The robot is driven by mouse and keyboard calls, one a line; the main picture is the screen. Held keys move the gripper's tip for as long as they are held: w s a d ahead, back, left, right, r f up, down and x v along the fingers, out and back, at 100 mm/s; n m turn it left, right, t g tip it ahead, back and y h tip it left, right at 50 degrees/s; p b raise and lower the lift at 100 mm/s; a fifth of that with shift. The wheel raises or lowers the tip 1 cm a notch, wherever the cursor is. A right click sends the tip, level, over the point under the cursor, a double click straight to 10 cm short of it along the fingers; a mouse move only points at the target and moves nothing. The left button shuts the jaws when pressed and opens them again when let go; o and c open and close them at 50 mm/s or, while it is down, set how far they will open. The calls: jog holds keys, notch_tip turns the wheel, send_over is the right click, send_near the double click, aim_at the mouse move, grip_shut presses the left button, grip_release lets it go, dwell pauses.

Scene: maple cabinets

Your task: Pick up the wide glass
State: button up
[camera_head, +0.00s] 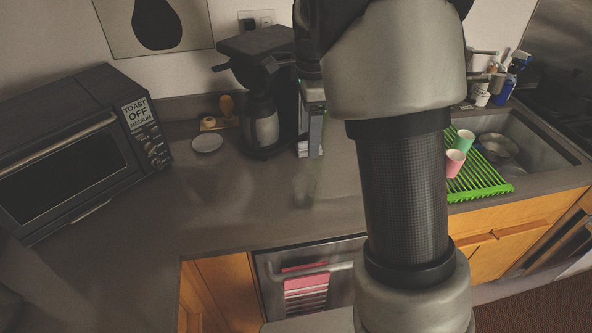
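A faint, clear glass (303,193) stands on the grey counter (235,215), in front of the coffee maker and left of my arm. It looks like the wide glass, but it is so transparent that its outline is hard to make out. My arm rises through the middle of the view and covers part of the counter to the right of the glass. A dark part of my arm shows at the top, above the back of the counter. I cannot make out any gripper fingers. Nothing is seen touching the glass.
A toaster oven (75,150) stands at the left. A black coffee maker (262,100) and a white lid-like disc (207,143) are at the back. A green drying rack (478,185) with a pink cup (455,163) is by the sink (535,140). The front-left counter is clear.

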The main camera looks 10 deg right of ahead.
send_near(305, 182)
jog(key=s+f, duration=0.2)
jog(key=s, duration=0.1)
jog(key=shift+w+a+f, duration=0.15)
jog(key=shift+f, duration=1.15)
jog(key=shift+w+a+f, duration=0.1)
jog(key=shift+a+f, duration=0.05)
jog(key=shift+f, duration=1.15)
jog(key=c, duration=1.5)
